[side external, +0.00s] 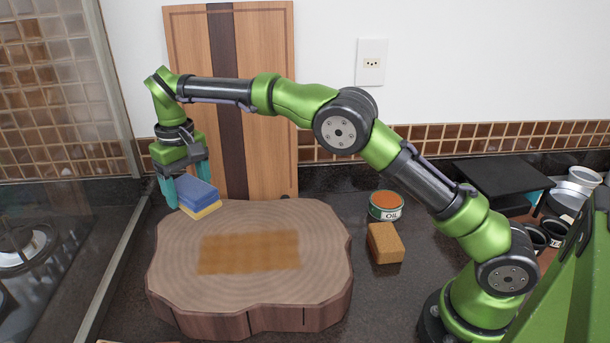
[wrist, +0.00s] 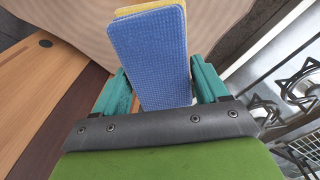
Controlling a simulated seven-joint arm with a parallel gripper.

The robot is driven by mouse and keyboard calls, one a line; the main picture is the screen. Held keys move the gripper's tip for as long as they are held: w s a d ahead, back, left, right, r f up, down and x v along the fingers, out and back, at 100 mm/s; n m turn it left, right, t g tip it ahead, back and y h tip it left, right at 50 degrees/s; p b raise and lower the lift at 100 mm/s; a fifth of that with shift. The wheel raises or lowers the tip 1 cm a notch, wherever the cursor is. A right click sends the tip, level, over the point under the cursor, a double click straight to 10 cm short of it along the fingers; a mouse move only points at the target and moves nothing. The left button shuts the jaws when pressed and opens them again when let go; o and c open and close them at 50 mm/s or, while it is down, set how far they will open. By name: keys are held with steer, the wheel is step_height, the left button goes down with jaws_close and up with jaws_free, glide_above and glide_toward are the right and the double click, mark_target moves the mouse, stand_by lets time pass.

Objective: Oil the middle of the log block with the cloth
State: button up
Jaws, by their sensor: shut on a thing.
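The log block (side external: 310,225) is a thick round slab with a pale ringed top and bark-edged sides. A darker golden-brown rectangular patch (side external: 248,254) lies across the middle of its top. My gripper (side external: 187,182) is at the block's back left edge, shut on a blue pad with a yellow underside, which I take for the cloth (side external: 196,192). The cloth also shows between my teal fingers in the wrist view (wrist: 150,60). I cannot tell whether its yellow underside touches the block. An open oil tin (side external: 386,206) with an orange-brown top stands right of the block.
A brown sponge-like block (side external: 385,243) lies in front of the tin. A striped wooden board (side external: 275,120) leans on the wall behind the block. A stove burner (side external: 22,245) is at the left, and a black box with cups (side external: 505,180) at the right.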

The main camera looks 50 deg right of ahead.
mark_target(198, 230)
steer(key=shift+f, duration=3.45)
steer(key=shift+s+d+f, duration=0.35)
steer(key=shift+d+f, duration=0.05)
steer(key=shift+f, duration=0.2)
steer(key=shift+c, duration=0.4)
steer(key=shift+s+d, duration=6.9)
steer(key=shift+s, duration=0.05)
steer(key=shift+w+a, duration=7.35)
steer(key=shift+d+r, duration=0.1)
steer(key=shift+r, duration=4)
